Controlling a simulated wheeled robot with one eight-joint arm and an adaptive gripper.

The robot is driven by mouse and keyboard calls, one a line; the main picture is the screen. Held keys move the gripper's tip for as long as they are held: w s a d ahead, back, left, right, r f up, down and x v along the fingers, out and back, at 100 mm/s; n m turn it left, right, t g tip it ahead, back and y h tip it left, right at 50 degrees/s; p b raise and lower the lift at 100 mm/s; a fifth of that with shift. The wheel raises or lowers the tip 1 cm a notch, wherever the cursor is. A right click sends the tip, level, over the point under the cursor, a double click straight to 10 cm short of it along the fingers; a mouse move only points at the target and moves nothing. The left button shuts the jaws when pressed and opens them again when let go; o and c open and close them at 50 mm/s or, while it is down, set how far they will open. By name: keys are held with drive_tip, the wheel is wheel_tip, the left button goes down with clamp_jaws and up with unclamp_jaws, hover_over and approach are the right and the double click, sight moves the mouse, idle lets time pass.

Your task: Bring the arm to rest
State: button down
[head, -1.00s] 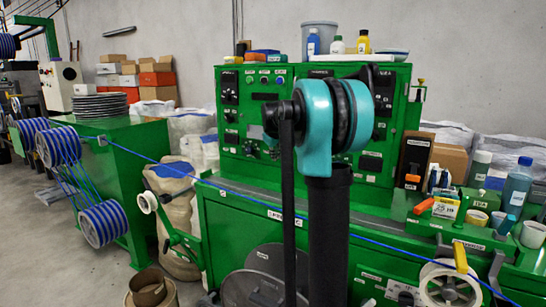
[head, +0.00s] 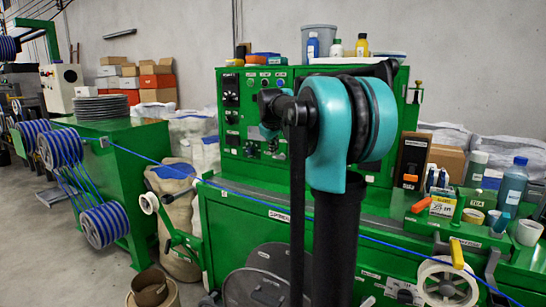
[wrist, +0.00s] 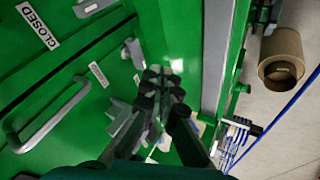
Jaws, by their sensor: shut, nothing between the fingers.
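My arm stands in the middle of the head view, with its teal joint (head: 328,125) in front of the green control cabinet. A dark link of mine reaches left from that joint. I cannot make out my gripper's fingers in the head view. In the wrist view my gripper (wrist: 163,78) is shut and empty, over green machine panels. The blue cable (head: 135,153) runs from the spools at left across behind my arm to the lower right. It also shows at the right of the wrist view (wrist: 278,115).
The green control cabinet (head: 240,160) and its bench stand close behind my arm. Bottles, including a blue one (head: 513,185), crowd the bench at right. Cable spools (head: 60,147) stand at left. A cardboard tube (head: 150,288) is on the floor. A metal handle (wrist: 45,120) shows in the wrist view.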

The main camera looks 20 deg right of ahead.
drive_tip(key=s+a+f+m+g+y, duration=0.1)
drive_tip(key=s+a+f, duration=0.2)
drive_tip(key=s+f, duration=0.8)
drive_tip(key=s+a+f+m+g, duration=0.1)
drive_tip(key=s+a+f+m, duration=0.1)
drive_tip(key=s+f, duration=0.9)
drive_tip(key=s+a+f+m+y, duration=0.1)
drive_tip(key=s+a+f, duration=0.3)
drive_tip(key=s+f, duration=0.7)
drive_tip(key=s+m, duration=0.1)
drive_tip(key=s, duration=0.5)
drive_tip(key=shift+f+g+y, duration=0.3)
drive_tip(key=shift+g, duration=0.1)
drive_tip(key=shift+s+a, duration=0.1)
